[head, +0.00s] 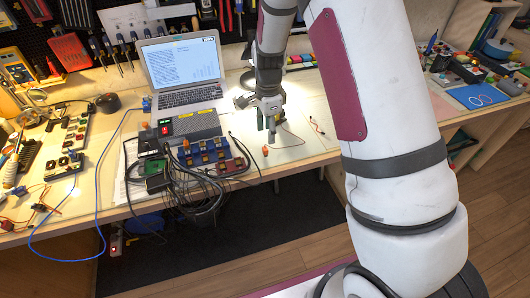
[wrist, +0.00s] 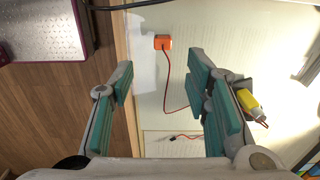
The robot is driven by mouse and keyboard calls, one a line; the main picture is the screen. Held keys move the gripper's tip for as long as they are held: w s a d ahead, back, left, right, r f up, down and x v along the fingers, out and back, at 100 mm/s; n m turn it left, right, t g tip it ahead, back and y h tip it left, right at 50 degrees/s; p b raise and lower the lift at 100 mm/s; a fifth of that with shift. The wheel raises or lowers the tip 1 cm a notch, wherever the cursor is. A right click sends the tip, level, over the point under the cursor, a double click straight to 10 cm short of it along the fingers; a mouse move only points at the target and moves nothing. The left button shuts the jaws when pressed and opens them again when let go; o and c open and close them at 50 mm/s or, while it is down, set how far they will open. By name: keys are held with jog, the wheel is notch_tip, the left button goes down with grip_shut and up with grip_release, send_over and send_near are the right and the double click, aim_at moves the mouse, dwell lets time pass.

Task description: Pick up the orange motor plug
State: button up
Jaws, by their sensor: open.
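The orange motor plug (wrist: 162,42) lies on pale paper on the bench, near the bench edge, in the wrist view. In the head view, a small orange piece that looks like the same plug (head: 265,150) lies just below and left of my gripper (head: 268,124). My gripper points down over the bench. In the wrist view, my gripper (wrist: 163,85) is open and empty, its teal pads wide apart. The plug shows beyond the fingertips, between the two fingers, and is not touched.
A blue-and-grey device with black cables (head: 208,152) stands left of my gripper. A laptop (head: 183,72) is behind it. In the wrist view, a yellow object (wrist: 250,102) shows beside the right finger. The wooden bench edge (wrist: 126,50) runs near the left finger.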

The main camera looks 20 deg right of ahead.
aim_at(265, 148)
notch_tip(265, 148, down, 4)
jog(key=shift+r, duration=0.25)
jog(key=f, duration=0.5)
jog(key=shift+w+a, duration=0.15)
jog(key=shift+a, duration=0.25)
jog(key=c, duration=0.9)
